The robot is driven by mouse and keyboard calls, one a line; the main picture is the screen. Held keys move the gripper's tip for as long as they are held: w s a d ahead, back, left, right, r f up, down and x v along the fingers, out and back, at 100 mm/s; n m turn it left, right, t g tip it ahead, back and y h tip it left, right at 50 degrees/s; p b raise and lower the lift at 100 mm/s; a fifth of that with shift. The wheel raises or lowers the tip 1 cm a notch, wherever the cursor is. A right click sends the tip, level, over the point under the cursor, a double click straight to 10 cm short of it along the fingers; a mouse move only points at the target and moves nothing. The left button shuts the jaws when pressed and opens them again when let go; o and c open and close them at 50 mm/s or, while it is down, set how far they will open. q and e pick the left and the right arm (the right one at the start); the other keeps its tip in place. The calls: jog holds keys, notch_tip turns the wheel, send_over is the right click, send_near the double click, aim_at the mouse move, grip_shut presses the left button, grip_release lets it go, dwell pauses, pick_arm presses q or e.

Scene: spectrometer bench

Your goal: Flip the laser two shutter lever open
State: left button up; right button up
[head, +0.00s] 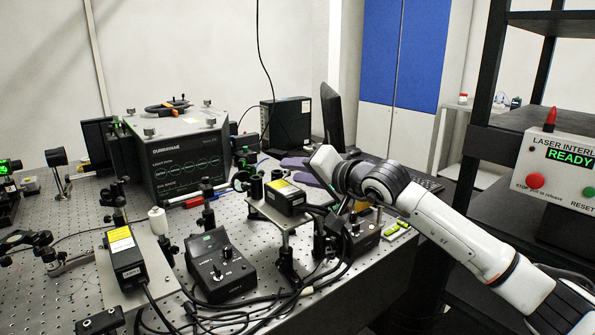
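A black laser box with a yellow label (285,196) sits on a raised metal platform in the middle of the bench; I take it for laser two. A second similar laser box (125,252) stands at the front left. I cannot make out a shutter lever on either. My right gripper (329,170) is at the end of my white arm, just right of and behind the raised laser. Its fingers are small and partly hidden, so I cannot tell whether it is open or shut. My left gripper is not in view.
A knobbed control box (220,267) stands front centre, another (361,235) below my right arm. Loose black cables (270,310) lie along the front. A large spectrometer case (180,155) stands behind. An interlock panel (562,170) reading READY is at the right.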

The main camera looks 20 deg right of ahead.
grip_shut()
jog(key=b, duration=0.1)
jog(key=m+b, duration=0.1)
jog(key=b, duration=0.1)
jog(key=shift+w+d+f+m, duration=0.1)
jog(key=shift+d+f+m, duration=0.1)
jog(key=shift+f+m, duration=0.15)
grip_release()
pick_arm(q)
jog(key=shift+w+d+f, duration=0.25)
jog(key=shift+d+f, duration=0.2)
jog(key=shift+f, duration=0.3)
pick_arm(e)
jog(key=shift+d, duration=0.1)
